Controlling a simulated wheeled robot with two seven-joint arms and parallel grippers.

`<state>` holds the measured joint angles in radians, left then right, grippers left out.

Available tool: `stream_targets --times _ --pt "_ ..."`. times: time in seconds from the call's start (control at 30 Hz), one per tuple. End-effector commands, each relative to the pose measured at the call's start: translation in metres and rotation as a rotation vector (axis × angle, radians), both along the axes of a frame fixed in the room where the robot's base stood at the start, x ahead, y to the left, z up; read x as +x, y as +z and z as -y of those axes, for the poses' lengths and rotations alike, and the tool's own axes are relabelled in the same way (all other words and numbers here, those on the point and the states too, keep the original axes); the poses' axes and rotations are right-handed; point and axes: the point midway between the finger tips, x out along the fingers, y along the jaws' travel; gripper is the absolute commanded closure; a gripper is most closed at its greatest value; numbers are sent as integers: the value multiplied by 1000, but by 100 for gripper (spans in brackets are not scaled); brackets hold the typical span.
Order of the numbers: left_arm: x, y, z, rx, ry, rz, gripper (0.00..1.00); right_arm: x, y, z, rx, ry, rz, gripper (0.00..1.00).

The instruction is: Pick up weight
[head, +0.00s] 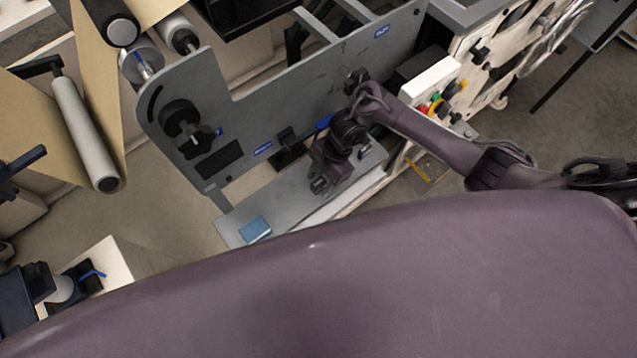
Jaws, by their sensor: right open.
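My right gripper (327,180) is open, low over the grey ledge at the foot of the grey machine panel. Its arm comes in from the right. A small blue block (255,229) lies on the ledge to the left of the gripper, apart from it. I cannot tell for sure which thing is the weight; nothing in view is plainly marked as one. What lies directly under the gripper is partly hidden by the fingers and wrist. My left gripper is not in view.
The grey side panel (240,120) with knobs and blue labels stands upright behind the ledge (232,232). A kraft paper web (95,75) runs around rollers (85,135) at the upper left. Control boxes with coloured buttons (437,105) stand to the right.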

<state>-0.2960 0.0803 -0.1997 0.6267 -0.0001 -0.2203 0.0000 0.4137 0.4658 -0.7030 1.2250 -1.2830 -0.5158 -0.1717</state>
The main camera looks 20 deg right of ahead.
Motion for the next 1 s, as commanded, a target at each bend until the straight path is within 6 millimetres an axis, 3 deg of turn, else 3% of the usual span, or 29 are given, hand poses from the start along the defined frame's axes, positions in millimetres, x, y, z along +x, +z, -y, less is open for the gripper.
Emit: stream_targets --times 0.1,0.37,0.73,1.0 --pt "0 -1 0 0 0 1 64 -2 -12 -5 1 0 -1 53" --pt "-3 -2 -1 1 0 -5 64 -2 -15 -6 0 0 1 53" --pt "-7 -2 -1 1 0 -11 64 -2 -15 -6 0 0 1 99" --pt "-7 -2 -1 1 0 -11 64 -1 -14 -6 1 0 2 100"
